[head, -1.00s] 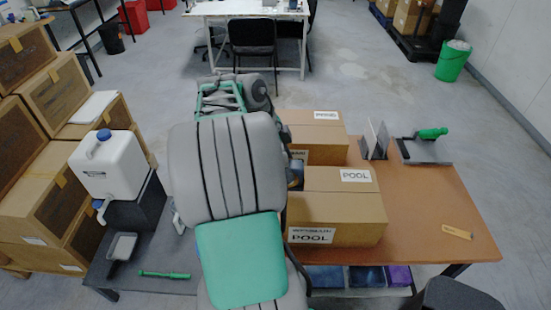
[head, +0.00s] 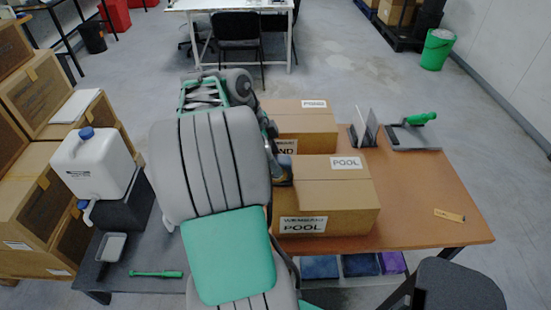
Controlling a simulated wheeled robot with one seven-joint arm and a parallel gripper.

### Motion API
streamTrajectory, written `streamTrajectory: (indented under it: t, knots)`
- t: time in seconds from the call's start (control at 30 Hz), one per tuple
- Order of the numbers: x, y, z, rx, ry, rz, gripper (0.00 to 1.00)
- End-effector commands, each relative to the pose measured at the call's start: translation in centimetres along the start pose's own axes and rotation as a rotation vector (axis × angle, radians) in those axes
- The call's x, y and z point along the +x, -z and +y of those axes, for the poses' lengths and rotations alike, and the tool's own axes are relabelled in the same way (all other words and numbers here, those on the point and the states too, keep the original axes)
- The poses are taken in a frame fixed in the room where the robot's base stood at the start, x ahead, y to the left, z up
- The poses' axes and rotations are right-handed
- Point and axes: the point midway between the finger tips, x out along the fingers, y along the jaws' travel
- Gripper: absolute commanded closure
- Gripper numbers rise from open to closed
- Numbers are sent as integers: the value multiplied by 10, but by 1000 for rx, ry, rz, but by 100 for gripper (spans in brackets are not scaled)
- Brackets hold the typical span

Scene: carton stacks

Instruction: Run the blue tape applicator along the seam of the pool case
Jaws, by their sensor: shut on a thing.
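The pool case (head: 328,207) is a closed brown carton near the front of the brown tabletop. It has POOL labels on its top and front, and its seam runs across the top. My gripper (head: 276,158) is partly hidden behind my own arm, at the far left corner of the pool case. It is shut on the blue tape applicator (head: 284,172), of which only a small dark blue part shows. I cannot tell whether the applicator touches the carton.
A second carton (head: 303,127) stands just behind the pool case. A grey bookend-like stand (head: 364,128) and a green-handled tool on a grey base (head: 412,137) are at the back right. A white jug (head: 95,162) stands left. The tabletop's right front is clear apart from a small wooden strip (head: 449,215).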

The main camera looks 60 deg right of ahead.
Motion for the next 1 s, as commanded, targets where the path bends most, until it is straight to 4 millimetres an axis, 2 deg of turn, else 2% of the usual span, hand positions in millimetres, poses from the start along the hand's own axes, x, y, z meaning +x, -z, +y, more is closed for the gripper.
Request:
streamTrajectory:
  t: [1.0]
  knots:
    - [9, -4, 0, 0, 1, 0, 89]
